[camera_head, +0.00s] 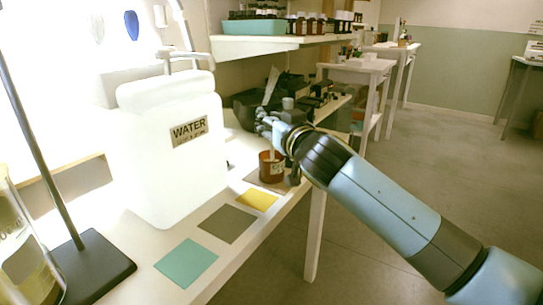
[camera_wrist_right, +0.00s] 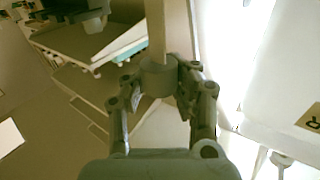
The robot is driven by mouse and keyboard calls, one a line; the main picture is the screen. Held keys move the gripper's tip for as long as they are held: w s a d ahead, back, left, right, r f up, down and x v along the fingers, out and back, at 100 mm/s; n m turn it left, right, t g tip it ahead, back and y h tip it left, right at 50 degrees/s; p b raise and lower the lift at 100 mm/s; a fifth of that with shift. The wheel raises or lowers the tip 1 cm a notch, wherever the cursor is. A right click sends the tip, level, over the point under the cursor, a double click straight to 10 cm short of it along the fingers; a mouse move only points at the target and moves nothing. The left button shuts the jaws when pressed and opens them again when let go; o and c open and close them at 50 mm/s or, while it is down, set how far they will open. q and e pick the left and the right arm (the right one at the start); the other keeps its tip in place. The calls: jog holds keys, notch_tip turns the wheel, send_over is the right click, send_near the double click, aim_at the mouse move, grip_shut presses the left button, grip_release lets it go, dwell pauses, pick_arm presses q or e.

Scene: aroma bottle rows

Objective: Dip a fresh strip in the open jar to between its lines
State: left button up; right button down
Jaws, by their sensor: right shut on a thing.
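My right gripper (camera_head: 272,128) reaches in from the right and is just above an open amber jar (camera_head: 266,172) with a pale label. In the right wrist view its fingers (camera_wrist_right: 157,92) are closed on a grey block (camera_wrist_right: 157,74), from which a long pale strip (camera_wrist_right: 157,30) runs to the top edge. In the head view a narrow pale piece shows at the jar's mouth, below the gripper. It looks like the strip's lower part, but I cannot tell how deep it is. The strip's lines cannot be made out. My left gripper is out of view.
A large white WATER jug (camera_head: 165,165) stands left of the jar. Yellow (camera_head: 257,199), grey-brown (camera_head: 228,224) and teal (camera_head: 187,263) squares lie along the table's front edge. A dark stand base (camera_head: 85,268) is at lower left. A shelf (camera_head: 285,42) with bottles hangs above.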

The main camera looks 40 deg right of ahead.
jog(key=shift+r+p, duration=2.6)
jog(key=shift+r, duration=0.35)
jog(key=shift+f, duration=0.1)
